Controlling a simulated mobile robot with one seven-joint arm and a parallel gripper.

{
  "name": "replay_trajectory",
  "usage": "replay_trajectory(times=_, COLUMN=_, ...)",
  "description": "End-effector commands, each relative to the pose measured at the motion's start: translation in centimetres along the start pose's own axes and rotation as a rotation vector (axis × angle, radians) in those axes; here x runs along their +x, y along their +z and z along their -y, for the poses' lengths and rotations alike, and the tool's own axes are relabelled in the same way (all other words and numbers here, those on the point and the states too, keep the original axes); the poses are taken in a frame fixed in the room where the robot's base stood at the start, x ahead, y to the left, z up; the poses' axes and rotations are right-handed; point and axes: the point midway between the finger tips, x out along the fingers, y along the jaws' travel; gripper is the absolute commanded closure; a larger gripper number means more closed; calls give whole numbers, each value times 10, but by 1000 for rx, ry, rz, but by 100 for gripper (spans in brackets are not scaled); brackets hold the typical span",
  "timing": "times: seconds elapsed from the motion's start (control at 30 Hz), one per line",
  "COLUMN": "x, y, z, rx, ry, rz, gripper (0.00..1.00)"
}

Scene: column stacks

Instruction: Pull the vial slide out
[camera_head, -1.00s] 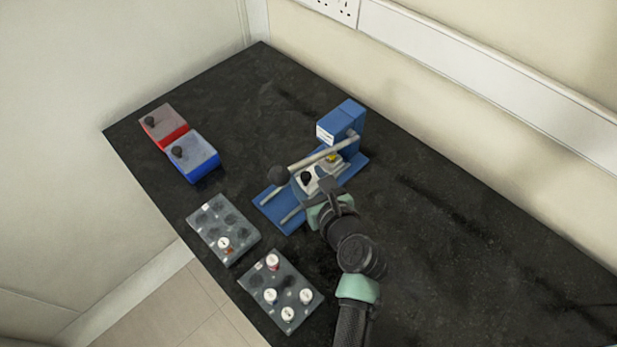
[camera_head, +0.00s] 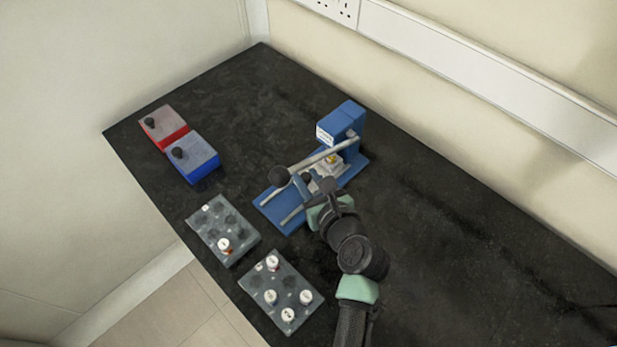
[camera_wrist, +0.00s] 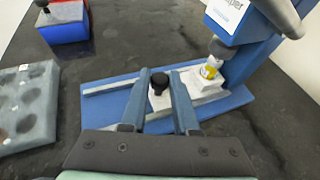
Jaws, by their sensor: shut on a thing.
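The vial slide (camera_wrist: 201,86) is a pale plate with a black knob (camera_wrist: 158,82) at its near end. It sits on the blue base (camera_wrist: 105,100) of the crimper. A vial with a yellow band (camera_wrist: 211,68) stands on the slide beside the crimper's blue upright; it also shows in the head view (camera_head: 333,158). My gripper (camera_wrist: 159,76) has one finger on each side of the knob and is shut on it. In the head view my gripper (camera_head: 310,181) partly hides the knob and the slide's near end.
Two vial racks (camera_head: 223,231) (camera_head: 281,291) lie at the front left. A red box (camera_head: 163,127) and a blue box (camera_head: 193,157) stand at the far left. The bench to the right is clear.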

Motion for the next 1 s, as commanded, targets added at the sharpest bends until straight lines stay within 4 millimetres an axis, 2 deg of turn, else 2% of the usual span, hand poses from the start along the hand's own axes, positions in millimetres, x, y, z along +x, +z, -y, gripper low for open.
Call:
replay_trajectory(times=0.83, x=0, y=0, z=1, rx=1, ry=-2, rz=-1, gripper=100)
replay_trajectory(times=1.0, x=-6, y=1, z=-11, rx=1, ry=1, rz=-3, gripper=100)
